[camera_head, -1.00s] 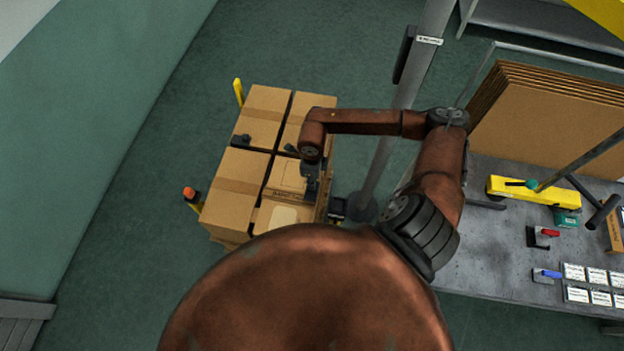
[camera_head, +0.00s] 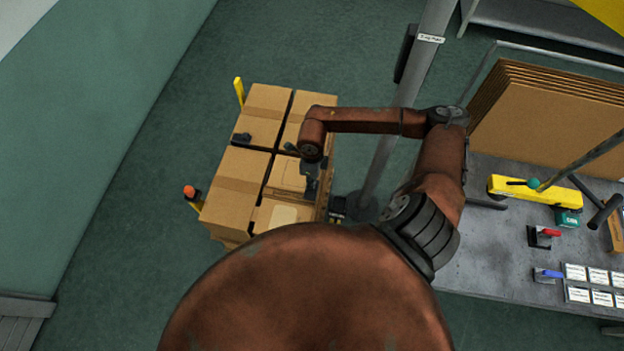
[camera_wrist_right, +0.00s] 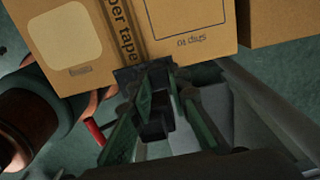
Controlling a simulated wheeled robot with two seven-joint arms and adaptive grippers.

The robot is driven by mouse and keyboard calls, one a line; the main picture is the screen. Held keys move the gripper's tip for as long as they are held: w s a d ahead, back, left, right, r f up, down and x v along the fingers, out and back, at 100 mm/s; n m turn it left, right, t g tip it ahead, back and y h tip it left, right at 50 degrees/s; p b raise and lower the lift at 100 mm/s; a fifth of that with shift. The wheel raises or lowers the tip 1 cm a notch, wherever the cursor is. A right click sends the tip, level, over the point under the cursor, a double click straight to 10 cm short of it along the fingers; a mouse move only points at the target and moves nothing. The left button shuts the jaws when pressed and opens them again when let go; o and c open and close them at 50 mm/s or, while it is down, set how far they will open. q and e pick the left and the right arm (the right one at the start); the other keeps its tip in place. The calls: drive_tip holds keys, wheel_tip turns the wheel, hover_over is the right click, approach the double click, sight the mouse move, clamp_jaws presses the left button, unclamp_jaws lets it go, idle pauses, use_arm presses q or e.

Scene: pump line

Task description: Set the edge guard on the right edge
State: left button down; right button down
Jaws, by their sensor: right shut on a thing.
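My right gripper (camera_head: 311,186) is over the right side of a stack of cardboard boxes (camera_head: 238,178). In the right wrist view its fingers (camera_wrist_right: 150,85) are shut on a small dark piece (camera_wrist_right: 129,75), which looks like the edge guard. This piece is at the edge of the boxes (camera_wrist_right: 188,25); I cannot tell whether it touches them. In the head view the gripper and wrist mostly hide it. A similar dark piece (camera_head: 242,137) sits on the left edge of the stack. My left gripper is not in view.
A grey post (camera_head: 385,150) stands close to the right of the stack. A grey workbench (camera_head: 475,255) with a yellow tool (camera_head: 535,191), clamps and white labels is farther right. Yellow posts (camera_head: 239,92) stand at the left corners. Open floor lies to the left.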

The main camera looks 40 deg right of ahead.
drive_tip(key=shift+f+b, duration=0.8)
drive_tip(key=shift+f, duration=0.1)
idle(0.5)
drive_tip(key=shift+s+f+b, duration=0.15)
drive_tip(key=shift+f+b, duration=0.2)
drive_tip(key=shift+f, duration=0.05)
drive_tip(key=c, duration=1.8)
unclamp_jaws()
drive_tip(key=shift+o, duration=0.3)
drive_tip(key=shift+r, duration=0.15)
drive_tip(key=shift+r+p, duration=1.95)
drive_tip(key=shift+r, duration=1.5)
